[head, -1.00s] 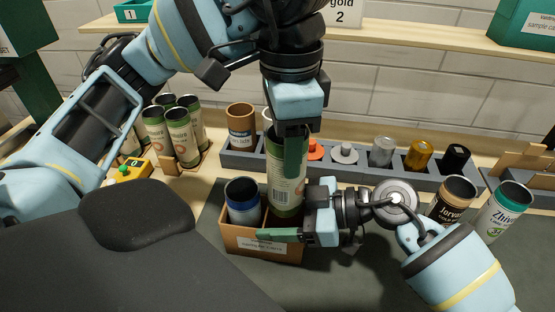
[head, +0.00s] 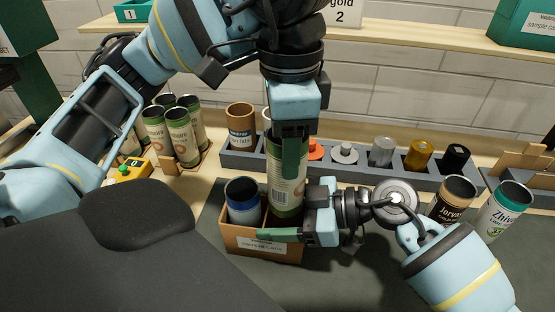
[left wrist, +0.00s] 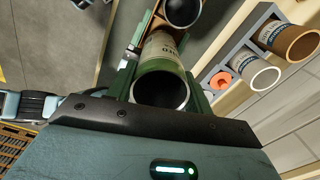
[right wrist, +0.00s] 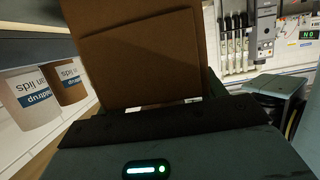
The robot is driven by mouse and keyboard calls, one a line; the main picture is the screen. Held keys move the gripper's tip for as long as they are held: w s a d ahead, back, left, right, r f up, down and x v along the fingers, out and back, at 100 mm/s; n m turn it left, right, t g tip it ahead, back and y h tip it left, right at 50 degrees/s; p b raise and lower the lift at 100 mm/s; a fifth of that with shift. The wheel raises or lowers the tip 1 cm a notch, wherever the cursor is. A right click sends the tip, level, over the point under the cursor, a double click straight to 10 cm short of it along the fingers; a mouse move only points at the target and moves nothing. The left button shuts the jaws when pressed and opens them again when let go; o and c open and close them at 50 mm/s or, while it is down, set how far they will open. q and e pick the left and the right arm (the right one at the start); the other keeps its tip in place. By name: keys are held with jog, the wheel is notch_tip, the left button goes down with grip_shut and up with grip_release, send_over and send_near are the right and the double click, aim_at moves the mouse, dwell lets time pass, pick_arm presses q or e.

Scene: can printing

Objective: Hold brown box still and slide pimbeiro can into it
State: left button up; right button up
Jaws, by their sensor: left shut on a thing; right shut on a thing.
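The brown box (head: 235,238) stands on the dark mat in the head view, with a white label on its front. A blue-and-white can (head: 243,207) stands in its left part. My left gripper (head: 291,160) is shut on the green-and-cream pimbeiro can (head: 284,190), upright with its lower end inside the box's right part. The can's open dark top shows in the left wrist view (left wrist: 162,88). My right gripper (head: 290,236) is shut on the box at its right side; the box's brown wall fills the upper middle of the right wrist view (right wrist: 140,60). The can's base is hidden.
A grey rack (head: 240,160) with a brown can and several coloured pots runs behind the box. Several green-and-cream cans (head: 180,135) stand at the left. A brown-and-black can (head: 455,197) and a white-and-teal can (head: 508,210) stand at the right.

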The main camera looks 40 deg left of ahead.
pick_arm(q)
jog(key=shift+f, duration=3.9)
pick_arm(e)
jog(key=shift+f, duration=0.1)
pick_arm(q)
jog(key=o, duration=1.2)
jog(key=shift+o, duration=0.2)
jog(key=shift+r, duration=6)
pick_arm(e)
jog(key=o, duration=1)
jog(key=shift+o, duration=0.2)
